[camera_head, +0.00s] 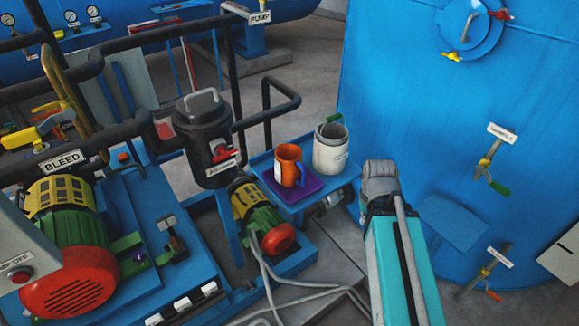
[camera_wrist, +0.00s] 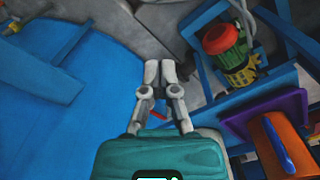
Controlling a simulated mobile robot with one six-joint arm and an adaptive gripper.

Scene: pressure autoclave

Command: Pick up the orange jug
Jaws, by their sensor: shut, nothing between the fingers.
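The orange jug (camera_head: 288,165) stands upright on a purple square mat (camera_head: 305,188) on a small blue shelf (camera_head: 320,200) in the head view. Its blue handle is on its right side. In the wrist view the orange jug (camera_wrist: 272,152) is at the lower right, partly cut off by the frame edge, on the purple mat (camera_wrist: 240,130). My gripper (camera_wrist: 160,70) is shut and empty, left of the jug in the wrist view and apart from it. In the head view my arm is right of the shelf; the fingertips cannot be made out there.
A white-grey container (camera_head: 330,148) stands on the shelf just behind and right of the jug. A dark canister (camera_head: 205,140) is to the left. A green-yellow motor with a red end (camera_head: 262,220) sits below the shelf. A large blue tank (camera_head: 440,110) rises at right.

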